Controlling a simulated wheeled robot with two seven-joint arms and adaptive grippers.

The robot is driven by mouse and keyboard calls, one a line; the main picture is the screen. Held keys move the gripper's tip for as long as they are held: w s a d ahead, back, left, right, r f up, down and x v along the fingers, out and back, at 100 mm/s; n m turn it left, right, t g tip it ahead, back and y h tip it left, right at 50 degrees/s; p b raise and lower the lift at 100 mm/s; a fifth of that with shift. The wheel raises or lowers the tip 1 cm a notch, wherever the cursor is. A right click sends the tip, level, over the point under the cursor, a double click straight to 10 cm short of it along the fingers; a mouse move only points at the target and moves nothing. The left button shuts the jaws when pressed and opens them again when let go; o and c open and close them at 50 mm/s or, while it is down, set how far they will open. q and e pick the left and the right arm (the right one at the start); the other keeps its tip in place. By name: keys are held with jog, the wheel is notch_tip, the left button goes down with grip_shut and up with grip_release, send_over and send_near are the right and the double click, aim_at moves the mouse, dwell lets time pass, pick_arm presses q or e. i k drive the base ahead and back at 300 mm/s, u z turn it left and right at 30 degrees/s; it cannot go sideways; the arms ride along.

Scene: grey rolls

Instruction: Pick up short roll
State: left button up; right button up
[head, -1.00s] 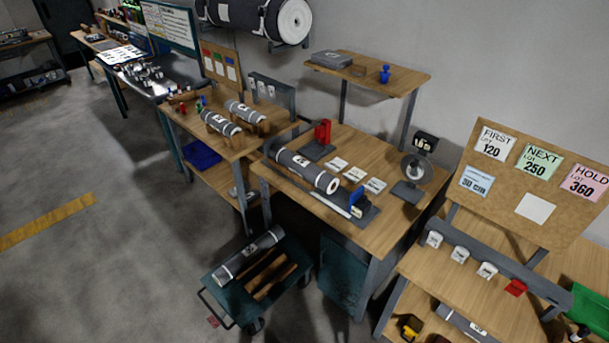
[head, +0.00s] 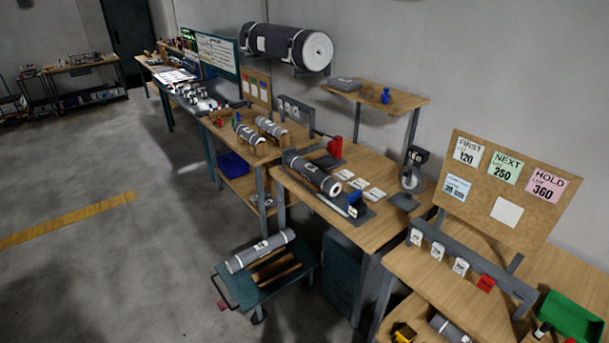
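Several grey rolls with white labels are in the head view. Two smaller rolls lie side by side on wooden cradles on the middle-left table: a rear roll (head: 271,129) and a front roll (head: 249,139). A longer roll (head: 312,172) lies on a grey tray on the nearer table. Another roll (head: 260,251) lies on a low green cart. Part of a roll (head: 450,329) shows on a lower shelf at the bottom right. I cannot tell for sure which one is the short roll. Neither of my grippers is in view.
A large thick roll (head: 285,46) hangs on a wall rack. A board with cards (head: 505,190) stands over the right-hand bench, where a green bin (head: 572,318) sits. The cart (head: 225,285) stands before the tables. Open concrete floor (head: 110,270) lies to the left.

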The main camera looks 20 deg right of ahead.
aim_at(322, 180)
jog(key=u, duration=0.2)
jog(key=i, duration=0.8)
jog(key=z, duration=0.55)
jog(key=i, duration=0.7)
jog(key=z, duration=0.7)
